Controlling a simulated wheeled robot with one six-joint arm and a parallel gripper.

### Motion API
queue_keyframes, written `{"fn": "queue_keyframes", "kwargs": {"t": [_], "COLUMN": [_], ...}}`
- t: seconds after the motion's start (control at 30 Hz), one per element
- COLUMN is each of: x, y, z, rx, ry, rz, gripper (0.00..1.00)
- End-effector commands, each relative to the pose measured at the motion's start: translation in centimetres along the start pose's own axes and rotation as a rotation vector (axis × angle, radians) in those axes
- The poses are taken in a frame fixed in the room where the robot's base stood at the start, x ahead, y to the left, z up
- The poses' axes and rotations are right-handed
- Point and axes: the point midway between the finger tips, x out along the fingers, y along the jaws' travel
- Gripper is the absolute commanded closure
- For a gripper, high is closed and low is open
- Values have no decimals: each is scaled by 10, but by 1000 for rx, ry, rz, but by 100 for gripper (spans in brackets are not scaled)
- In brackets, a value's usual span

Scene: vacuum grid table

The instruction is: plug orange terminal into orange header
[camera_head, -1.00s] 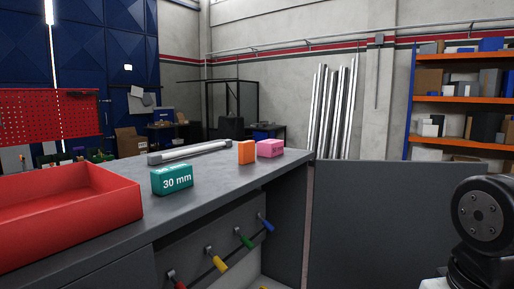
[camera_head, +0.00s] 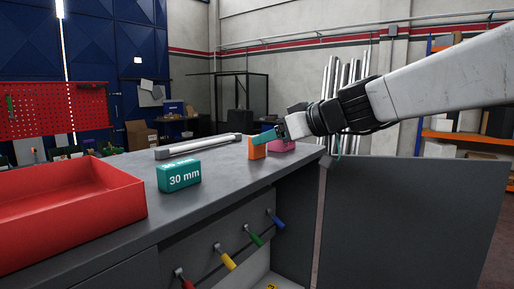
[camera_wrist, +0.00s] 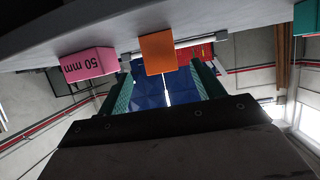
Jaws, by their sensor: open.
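An orange block (camera_head: 257,148) stands on the grey table near its far right corner. It is the only plainly orange piece on the table, and I cannot tell whether it is the terminal or the header. My gripper (camera_head: 270,136) reaches in from the right, with its teal fingers at the top of the block in the head view. In the wrist view, which is upside down, the open fingers (camera_wrist: 163,88) stand to either side of the orange block (camera_wrist: 158,53). The block shows between and beyond the tips; contact cannot be made out.
A pink block (camera_head: 281,147), marked 50 mm in the wrist view (camera_wrist: 88,64), is close beside the orange one. A teal 30 mm block (camera_head: 179,177), a grey bar (camera_head: 198,146) and a red tray (camera_head: 70,205) are on the table. Coloured handles (camera_head: 226,258) stick out of the front panel.

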Motion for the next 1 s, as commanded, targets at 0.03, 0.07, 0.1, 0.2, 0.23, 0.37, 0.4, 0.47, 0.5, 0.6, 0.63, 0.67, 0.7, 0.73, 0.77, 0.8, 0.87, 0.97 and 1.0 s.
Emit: {"fn": "queue_keyframes", "kwargs": {"t": [0.03,0.07,0.1,0.2,0.23,0.37,0.4,0.47,0.5,0.6,0.63,0.67,0.7,0.73,0.77,0.8,0.87,0.97,1.0], "x": [6,8,10,22,26,47,51,55,56,56,56,56,56,56,56,56,56,55,55], "y": [-1,-1,-1,-1,-1,-2,-2,-1,-1,-1,-1,-1,-1,-1,-1,-1,-1,-1,-1], "z": [0,0,0,-1,-1,-2,-2,-2,-2,-2,-2,-2,-2,-2,-2,-2,-2,-2,-2], "rx": [0,0,0,0,0,2,1,0,0,0,0,0,0,0,0,0,0,0,0], "ry": [-1,-1,-1,-2,-3,-2,-2,-2,-2,-1,-1,-2,-2,-2,-2,-2,-2,-2,-2], "rz": [-2,-2,-1,-3,-3,-3,-2,-1,-1,0,0,0,0,0,0,0,0,0,0], "gripper": [33,33,33,33,33,33,33,33,33,33,33,33,44,52,61,72,81,81,81]}}
